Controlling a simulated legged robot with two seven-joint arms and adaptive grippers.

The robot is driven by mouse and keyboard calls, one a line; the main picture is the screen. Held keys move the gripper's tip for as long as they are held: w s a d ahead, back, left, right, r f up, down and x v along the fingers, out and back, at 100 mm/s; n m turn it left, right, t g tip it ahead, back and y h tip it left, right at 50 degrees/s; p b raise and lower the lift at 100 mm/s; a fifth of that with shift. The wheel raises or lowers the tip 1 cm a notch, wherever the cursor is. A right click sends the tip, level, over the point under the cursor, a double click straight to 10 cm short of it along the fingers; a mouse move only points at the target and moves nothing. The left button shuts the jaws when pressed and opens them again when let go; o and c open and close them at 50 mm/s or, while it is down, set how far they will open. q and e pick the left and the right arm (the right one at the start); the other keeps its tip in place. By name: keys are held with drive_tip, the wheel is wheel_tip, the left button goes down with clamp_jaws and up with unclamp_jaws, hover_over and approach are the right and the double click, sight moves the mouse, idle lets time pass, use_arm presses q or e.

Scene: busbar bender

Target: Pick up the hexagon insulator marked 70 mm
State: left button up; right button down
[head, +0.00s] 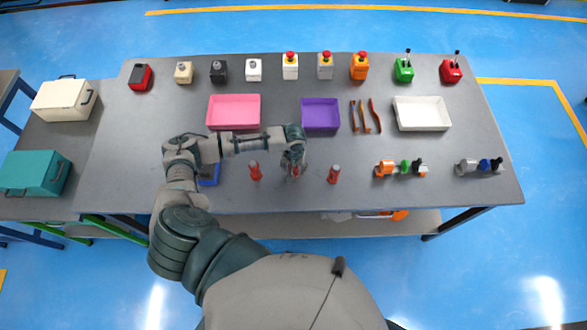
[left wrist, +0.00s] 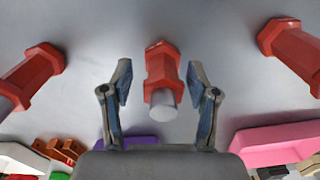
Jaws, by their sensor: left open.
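Three red hexagon insulators stand in a row near the table's front edge: a left one (head: 255,171), a middle one (head: 295,171) and a right one (head: 333,175). No size marking is readable. My left gripper (head: 293,167) is over the middle insulator and partly hides it in the head view. In the left wrist view, the open fingers (left wrist: 159,80) stand on either side of the middle insulator (left wrist: 162,66), with gaps on both sides. The other two insulators show at the left (left wrist: 33,72) and right (left wrist: 290,50) of that view. My right gripper is not in view.
The grey table (head: 120,160) holds a pink tray (head: 234,111), a purple tray (head: 320,114) and a white tray (head: 422,113) behind the insulators. A blue tray (head: 209,174) is partly hidden under my left arm. Several switch boxes line the back edge.

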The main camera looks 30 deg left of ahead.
use_arm(q)
drive_tip(key=shift+w+f, duration=0.15)
drive_tip(key=shift+f, duration=0.65)
drive_tip(key=shift+a, duration=0.2)
drive_tip(key=shift+a, duration=0.25)
drive_tip(key=c, duration=1.1)
drive_tip(key=shift+d, duration=0.15)
clamp_jaws()
drive_tip(key=shift+d, duration=0.15)
